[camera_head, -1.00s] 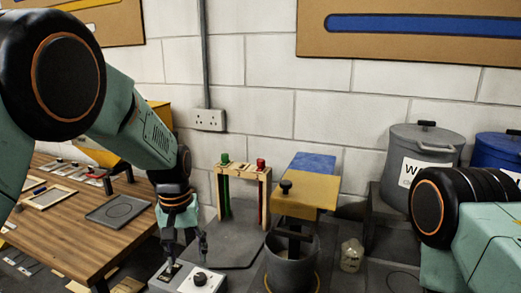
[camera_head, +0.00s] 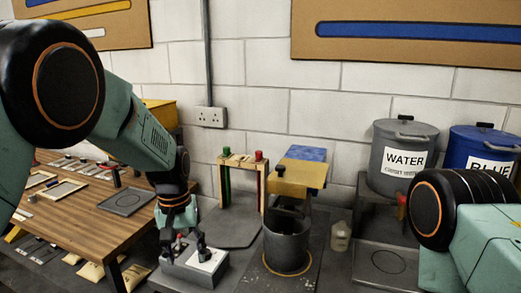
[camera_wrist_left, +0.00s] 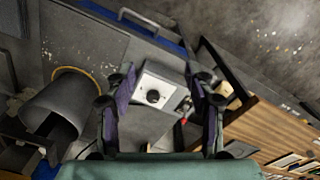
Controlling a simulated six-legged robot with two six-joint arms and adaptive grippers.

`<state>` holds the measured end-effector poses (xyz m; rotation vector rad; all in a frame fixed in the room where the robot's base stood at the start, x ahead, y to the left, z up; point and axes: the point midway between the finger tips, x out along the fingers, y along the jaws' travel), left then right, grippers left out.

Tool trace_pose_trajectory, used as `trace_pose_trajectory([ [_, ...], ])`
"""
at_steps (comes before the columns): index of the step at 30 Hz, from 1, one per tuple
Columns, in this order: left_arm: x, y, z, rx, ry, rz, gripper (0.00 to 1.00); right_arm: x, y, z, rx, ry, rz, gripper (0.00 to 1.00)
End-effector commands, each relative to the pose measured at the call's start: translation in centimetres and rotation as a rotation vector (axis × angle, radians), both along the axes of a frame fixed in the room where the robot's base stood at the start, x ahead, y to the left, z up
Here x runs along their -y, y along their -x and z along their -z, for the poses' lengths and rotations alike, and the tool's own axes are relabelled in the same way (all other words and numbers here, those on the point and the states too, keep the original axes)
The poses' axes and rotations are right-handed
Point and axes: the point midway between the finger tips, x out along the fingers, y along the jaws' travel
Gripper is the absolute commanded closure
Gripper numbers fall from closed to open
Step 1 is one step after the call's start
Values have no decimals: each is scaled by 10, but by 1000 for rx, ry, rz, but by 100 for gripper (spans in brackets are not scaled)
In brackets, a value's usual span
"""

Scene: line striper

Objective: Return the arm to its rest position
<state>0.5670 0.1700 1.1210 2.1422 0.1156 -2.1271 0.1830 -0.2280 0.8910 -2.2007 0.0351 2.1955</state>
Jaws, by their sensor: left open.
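My left gripper (camera_head: 184,240) points down over a grey control box (camera_head: 195,268) at the front of the grey bench. In the left wrist view, my left gripper (camera_wrist_left: 160,98) is open, its purple-padded fingers apart on either side of the view of the box. I cannot tell whether a fingertip touches the box. My right arm (camera_head: 465,225) shows at the right edge, but its gripper is out of view.
A wooden table (camera_head: 95,215) with trays stands at the left. A grey bucket (camera_head: 287,240) stands right of the box, below a yellow-and-blue press-like part (camera_head: 298,172). A wooden rack (camera_head: 243,170) stands behind. WATER (camera_head: 404,160) and blue (camera_head: 482,150) drums stand at the right.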

Motion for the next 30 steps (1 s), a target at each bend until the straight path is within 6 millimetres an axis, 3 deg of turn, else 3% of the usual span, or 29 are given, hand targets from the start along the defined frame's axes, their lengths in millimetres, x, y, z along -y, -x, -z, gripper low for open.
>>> trace_pose_trajectory([
  [2, 0, -1, 0, 0, 0, 0, 46, 0, 0, 0, 1, 0, 0, 46],
  [9, -2, -31, 4, 152, -10, 25, 46, 0, 0, 0, 1, 0, 0, 46],
  [14, -7, -37, 18, 237, -25, 39, 46, 0, 0, 0, 1, 0, 0, 46],
  [17, -13, -33, 36, 287, -38, 50, 46, 0, 0, 4, 1, 0, 0, 46],
  [20, -22, -19, 73, 328, -50, 63, 46, 0, 0, 14, 1, 0, 0, 46],
  [23, -31, 8, 124, 360, -63, 77, 46, 0, 0, 31, 1, 0, 0, 46],
  [30, -49, 109, 246, 364, -75, 113, 46, 0, 0, 80, 0, 0, 0, 46],
])
